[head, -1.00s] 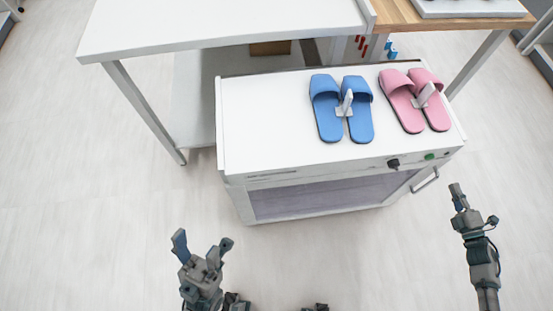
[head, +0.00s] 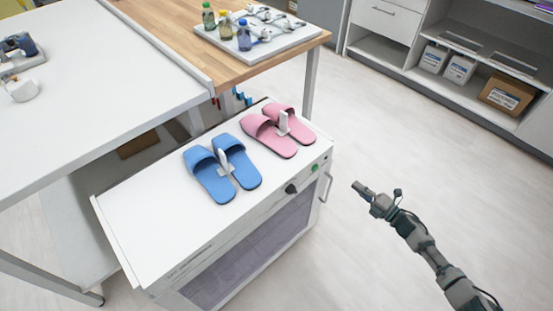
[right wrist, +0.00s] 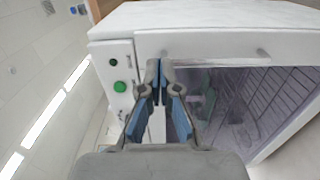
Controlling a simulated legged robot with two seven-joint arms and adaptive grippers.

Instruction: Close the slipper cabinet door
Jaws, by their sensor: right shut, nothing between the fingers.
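The slipper cabinet (head: 140,235) is a white box with a dark glass door (head: 250,255) at its front and a metal handle (head: 326,187) near the right corner. The door looks nearly flush; I cannot tell whether a small gap remains. My right gripper (head: 358,188) is shut and empty, a little right of the handle and apart from it in the head view. In the right wrist view, the shut fingers (right wrist: 160,78) point at the cabinet front, between the green button (right wrist: 120,87) and the glass door (right wrist: 235,105). My left gripper is out of view.
Blue slippers (head: 205,176) and pink slippers (head: 272,138) stand on the cabinet top. A white table (head: 90,80) adjoins at left, with a wooden worktop (head: 180,40) behind. Shelves with boxes (head: 459,69) are at upper right. The floor (head: 400,150) right of the cabinet is clear.

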